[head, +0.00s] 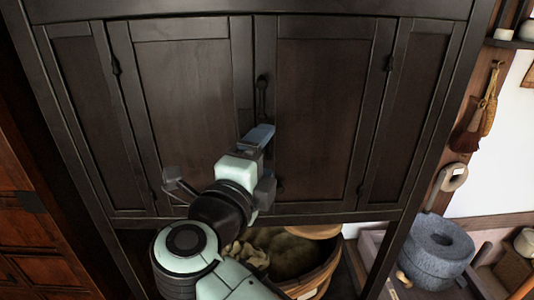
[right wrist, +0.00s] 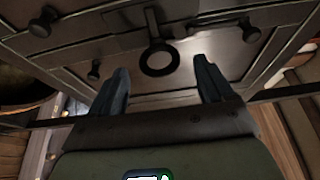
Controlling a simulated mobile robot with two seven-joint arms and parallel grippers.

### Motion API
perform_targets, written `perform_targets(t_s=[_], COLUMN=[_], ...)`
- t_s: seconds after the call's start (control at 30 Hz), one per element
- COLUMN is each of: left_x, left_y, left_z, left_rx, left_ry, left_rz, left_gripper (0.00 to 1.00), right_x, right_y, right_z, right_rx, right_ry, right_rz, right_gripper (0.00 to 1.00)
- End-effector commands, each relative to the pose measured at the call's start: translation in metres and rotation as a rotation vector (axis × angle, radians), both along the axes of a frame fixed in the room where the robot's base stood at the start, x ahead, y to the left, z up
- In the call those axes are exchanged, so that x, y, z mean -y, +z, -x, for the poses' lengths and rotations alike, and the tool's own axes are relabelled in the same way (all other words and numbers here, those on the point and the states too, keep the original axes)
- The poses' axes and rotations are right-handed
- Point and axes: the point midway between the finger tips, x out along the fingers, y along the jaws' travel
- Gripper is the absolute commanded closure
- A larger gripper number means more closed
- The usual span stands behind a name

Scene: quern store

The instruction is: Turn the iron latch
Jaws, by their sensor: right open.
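The dark iron latch (head: 262,88) hangs at the seam between the two middle doors of the dark wooden cabinet (head: 190,95). In the right wrist view the latch (right wrist: 159,60) shows as a bar with a ring at its end, ahead of my fingers. My right gripper (head: 261,134) is just below the latch in the head view. In the right wrist view its two fingers (right wrist: 161,82) are spread apart, with the ring between their lines and nothing gripped. I cannot tell the exact gap to the latch. My left gripper is out of view.
Below the cabinet doors is an open shelf space with a round basket (head: 325,268) holding cloth-like sacking. A grey stone quern (head: 436,250) stands at the lower right. Small dark knobs (right wrist: 250,33) stick out from the cabinet front. A brush (head: 467,138) hangs on the right post.

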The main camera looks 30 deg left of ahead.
Motion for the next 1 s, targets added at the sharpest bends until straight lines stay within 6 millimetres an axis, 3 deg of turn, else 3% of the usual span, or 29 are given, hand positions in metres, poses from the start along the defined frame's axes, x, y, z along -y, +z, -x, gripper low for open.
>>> perform_targets(t_s=[0.2,0.43,0.63,1.0], left_x=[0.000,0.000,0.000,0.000], left_y=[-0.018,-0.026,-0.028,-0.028], left_z=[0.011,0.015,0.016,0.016], left_rx=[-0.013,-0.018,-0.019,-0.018], left_ry=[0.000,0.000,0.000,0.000], left_rz=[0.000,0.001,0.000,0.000], left_gripper=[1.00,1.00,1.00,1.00], right_x=[0.007,0.014,0.017,0.017], right_y=[-0.002,-0.001,0.000,0.000], right_z=[0.052,0.092,0.105,0.105], right_rx=[0.000,0.000,-0.001,0.000], right_ry=[0.004,0.002,0.001,0.000], right_rz=[-0.001,-0.001,-0.001,-0.001], right_gripper=[0.19,0.19,0.19,0.19])
